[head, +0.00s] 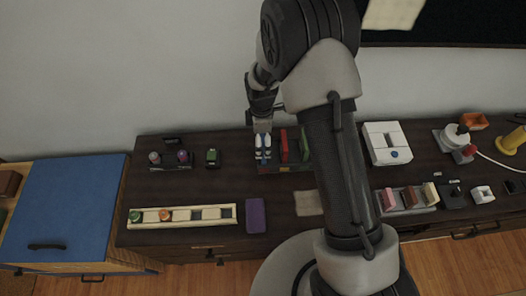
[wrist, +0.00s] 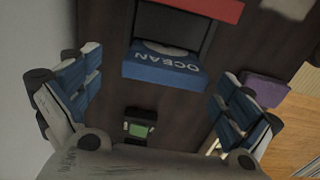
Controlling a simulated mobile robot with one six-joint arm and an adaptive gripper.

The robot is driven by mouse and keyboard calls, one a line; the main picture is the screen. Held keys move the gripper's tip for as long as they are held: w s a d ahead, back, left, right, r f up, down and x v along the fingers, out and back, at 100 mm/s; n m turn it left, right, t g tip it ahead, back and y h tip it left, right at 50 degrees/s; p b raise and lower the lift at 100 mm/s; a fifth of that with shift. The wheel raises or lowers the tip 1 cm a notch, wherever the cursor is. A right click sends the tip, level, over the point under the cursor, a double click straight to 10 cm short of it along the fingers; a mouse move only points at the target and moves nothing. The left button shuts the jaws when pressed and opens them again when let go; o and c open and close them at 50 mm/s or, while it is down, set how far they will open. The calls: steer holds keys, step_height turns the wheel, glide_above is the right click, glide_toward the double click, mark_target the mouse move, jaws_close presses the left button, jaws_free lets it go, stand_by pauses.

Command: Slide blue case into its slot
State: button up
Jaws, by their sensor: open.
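The blue case (wrist: 163,66), lettered "OCEAN", shows in the wrist view at the end of a dark slot of the rack (wrist: 212,42). How deep it sits in the slot I cannot tell. My gripper (wrist: 146,98) is open, its blue-and-white fingers wide apart at left and right, with the case ahead between them and nothing held. In the head view my gripper (head: 263,158) is at the left end of the rack, which holds a red case (head: 284,146) and a green one (head: 304,145). The blue case is hidden there, behind my gripper.
A small green object (head: 213,157) stands left of the rack. A purple block (head: 256,215) lies in front, beside a long tray (head: 185,214) with round pieces. A white box (head: 387,144) is to the right. Bare dark tabletop lies between the rack and tray.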

steer(key=f, duration=0.1)
steer(key=f+b, duration=0.1)
steer(key=f, duration=0.1)
steer(key=f+b, duration=0.1)
steer(key=f, duration=0.1)
steer(key=shift+s+d+f, duration=0.15)
steer(key=shift+s+d, duration=0.05)
steer(key=shift+s, duration=0.05)
steer(key=c, duration=1.2)
steer(key=shift+o, duration=0.2)
